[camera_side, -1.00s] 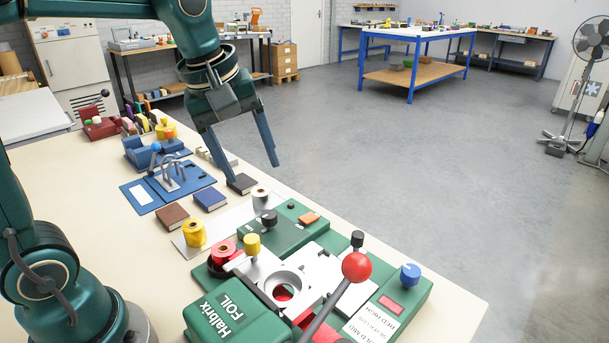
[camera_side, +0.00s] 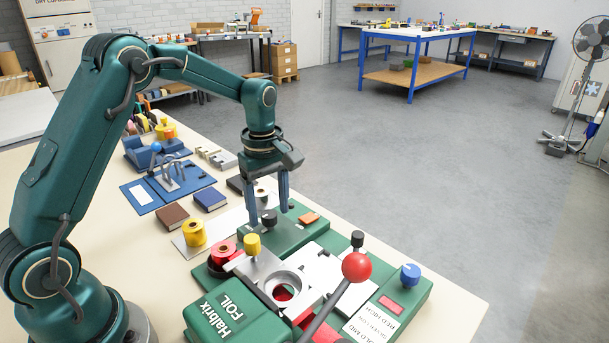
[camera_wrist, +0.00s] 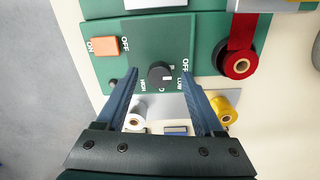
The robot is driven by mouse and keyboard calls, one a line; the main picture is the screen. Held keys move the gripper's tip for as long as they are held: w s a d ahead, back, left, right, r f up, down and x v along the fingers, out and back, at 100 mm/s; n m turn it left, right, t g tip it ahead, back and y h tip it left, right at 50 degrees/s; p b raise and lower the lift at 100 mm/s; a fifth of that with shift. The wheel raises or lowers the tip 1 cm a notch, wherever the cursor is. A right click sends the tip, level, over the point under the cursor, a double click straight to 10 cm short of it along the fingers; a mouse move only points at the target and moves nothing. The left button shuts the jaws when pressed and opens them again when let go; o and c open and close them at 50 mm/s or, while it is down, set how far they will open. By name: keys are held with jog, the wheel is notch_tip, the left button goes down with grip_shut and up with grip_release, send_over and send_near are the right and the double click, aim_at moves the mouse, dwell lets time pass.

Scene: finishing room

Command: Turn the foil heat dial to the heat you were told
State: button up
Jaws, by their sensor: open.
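The dial (camera_wrist: 161,74) is a black round knob on a green control box (camera_wrist: 150,35) in the wrist view. Words around it include OFF, LOW and HIGH; some lettering is unclear. A pale mark on the knob seems to lie on its right side, but its exact setting is too small to read. In the side view the black knob (camera_side: 269,217) sits at the lower end of my gripper (camera_side: 270,210). My gripper (camera_wrist: 159,68) is open, one blue finger on each side of the dial in the wrist view. I cannot tell whether either finger touches it.
An orange ON/OFF switch (camera_wrist: 105,46) sits beside the dial. A red foil roll (camera_wrist: 238,64), a yellow roll (camera_wrist: 224,110) and a white roll (camera_wrist: 135,117) are close by. The green press has a red-balled lever (camera_side: 356,266) and a blue knob (camera_side: 411,274).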

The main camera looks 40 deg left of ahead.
jog(key=shift+f, duration=0.35)
grip_shut()
